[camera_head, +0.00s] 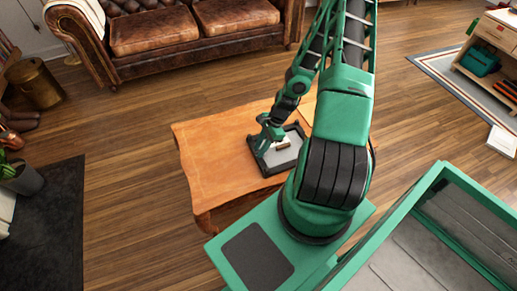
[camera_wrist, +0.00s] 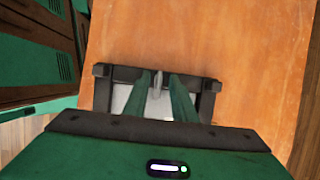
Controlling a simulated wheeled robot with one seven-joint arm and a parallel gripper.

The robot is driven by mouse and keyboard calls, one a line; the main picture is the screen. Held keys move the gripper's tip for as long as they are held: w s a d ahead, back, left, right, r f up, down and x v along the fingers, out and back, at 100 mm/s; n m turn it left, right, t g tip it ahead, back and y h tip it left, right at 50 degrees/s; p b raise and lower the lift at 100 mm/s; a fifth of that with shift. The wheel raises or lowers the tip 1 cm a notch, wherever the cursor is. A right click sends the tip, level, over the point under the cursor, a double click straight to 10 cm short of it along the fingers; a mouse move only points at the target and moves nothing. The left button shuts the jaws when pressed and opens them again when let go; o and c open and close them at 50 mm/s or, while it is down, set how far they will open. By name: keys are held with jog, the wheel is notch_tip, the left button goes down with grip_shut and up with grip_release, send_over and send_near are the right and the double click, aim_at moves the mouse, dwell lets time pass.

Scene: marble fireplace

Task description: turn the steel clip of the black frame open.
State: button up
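The black frame (camera_head: 284,168) lies flat on the wooden table (camera_head: 212,150), with a pale panel inside it. In the wrist view the frame (camera_wrist: 101,96) is partly hidden behind my gripper's body. The steel clip (camera_wrist: 157,83) shows as a small grey upright piece near the frame's far bar. My gripper (camera_head: 263,145) is low over the frame's left part. In the wrist view its two green fingers (camera_wrist: 162,80) are apart, and the clip shows in the gap between them. I cannot tell whether either finger touches it.
A small brown and white item (camera_head: 283,144) shows within the frame in the head view. The tabletop is otherwise clear to the left. A brown leather sofa (camera_head: 155,32) stands behind, with open floor between. A dark rug (camera_head: 50,220) lies at left.

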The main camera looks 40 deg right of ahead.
grip_shut()
jog(key=shift+a, duration=0.1)
